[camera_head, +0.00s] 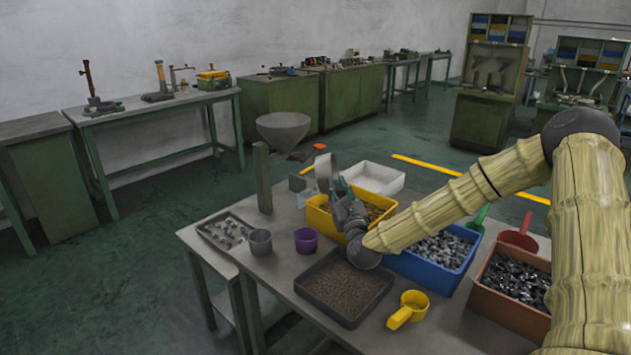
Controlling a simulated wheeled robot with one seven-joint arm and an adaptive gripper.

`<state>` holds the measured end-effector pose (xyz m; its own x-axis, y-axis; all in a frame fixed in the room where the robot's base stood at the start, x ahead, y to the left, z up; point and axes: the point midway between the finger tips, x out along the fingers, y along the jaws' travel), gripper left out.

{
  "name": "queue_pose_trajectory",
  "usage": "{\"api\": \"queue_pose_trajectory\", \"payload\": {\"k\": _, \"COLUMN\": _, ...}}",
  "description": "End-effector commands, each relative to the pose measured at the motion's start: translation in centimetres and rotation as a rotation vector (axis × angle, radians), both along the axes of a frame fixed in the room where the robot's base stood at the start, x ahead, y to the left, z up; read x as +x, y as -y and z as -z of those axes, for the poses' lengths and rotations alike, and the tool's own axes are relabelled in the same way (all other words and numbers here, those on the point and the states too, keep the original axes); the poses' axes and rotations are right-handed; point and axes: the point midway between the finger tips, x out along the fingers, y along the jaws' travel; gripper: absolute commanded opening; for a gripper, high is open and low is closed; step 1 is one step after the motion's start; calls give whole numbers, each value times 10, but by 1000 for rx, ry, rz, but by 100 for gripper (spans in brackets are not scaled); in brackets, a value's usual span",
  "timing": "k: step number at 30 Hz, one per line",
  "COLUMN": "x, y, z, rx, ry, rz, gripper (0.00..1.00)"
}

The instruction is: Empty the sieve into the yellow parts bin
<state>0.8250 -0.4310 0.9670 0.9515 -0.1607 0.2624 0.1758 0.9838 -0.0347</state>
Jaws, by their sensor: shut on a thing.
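My gripper (342,188) is shut on a grey round-walled thing that looks like the sieve (326,170). The sieve is tipped up on its side above the back left part of the yellow parts bin (319,219). The bin holds small brownish parts. My wrist and forearm come in from the right and hide part of the bin's front right. The inside of the sieve is not clear, and I cannot tell whether anything is left in it or falling.
A grey hopper (283,128) on a post stands left of the sieve. A white bin (372,179) is behind, a blue bin (425,267) and a red-brown bin (508,308) are right. A dark tray (345,308), yellow scoop (409,309), purple cup (306,240) and grey cup (260,242) are in front.

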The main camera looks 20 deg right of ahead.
Motion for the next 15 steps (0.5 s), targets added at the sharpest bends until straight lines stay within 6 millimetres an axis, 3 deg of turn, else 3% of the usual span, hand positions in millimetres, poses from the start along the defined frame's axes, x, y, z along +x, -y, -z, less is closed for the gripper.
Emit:
{"api": "queue_pose_trajectory", "payload": {"k": 6, "x": -8, "y": 15, "z": -5, "rx": -15, "ry": -7, "rz": 19, "gripper": 0}}
{"api": "queue_pose_trajectory", "payload": {"k": 15, "x": -5, "y": 9, "z": -13, "rx": -91, "ry": -58, "rz": 18, "gripper": 0}}
